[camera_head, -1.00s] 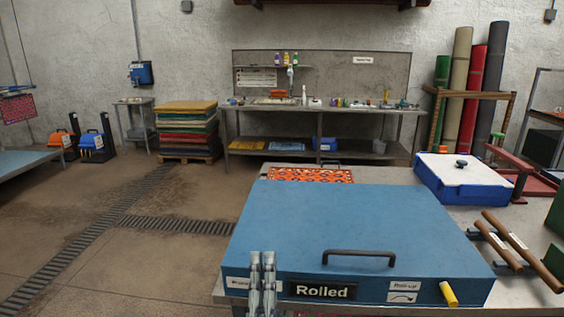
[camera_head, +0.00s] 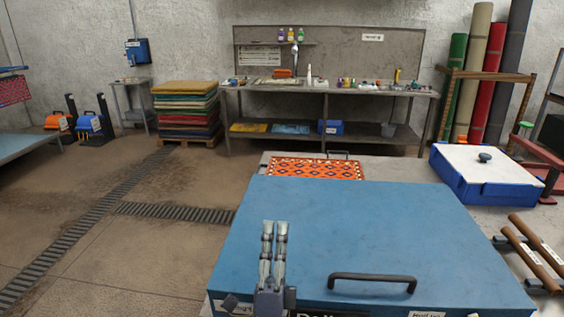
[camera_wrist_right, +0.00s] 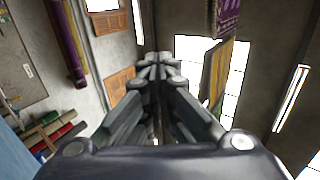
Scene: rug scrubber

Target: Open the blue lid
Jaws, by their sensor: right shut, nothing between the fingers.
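The large blue lid (camera_head: 350,225) lies closed and flat on the box on the table in front of me in the head view. A dark bar handle (camera_head: 372,279) is fixed along its front edge. My right gripper (camera_head: 274,226) points upward at the lid's front left part, left of the handle and apart from it. Its fingers are together with nothing between them. In the right wrist view the same gripper (camera_wrist_right: 157,62) shows with walls and windows beyond, and no lid handle between the fingers. My left gripper is not in view.
An orange patterned rug (camera_head: 316,168) lies behind the lid. A blue box with a white top (camera_head: 485,160) stands to the right, with wooden rollers (camera_head: 530,255) in front of it. The floor at left is open.

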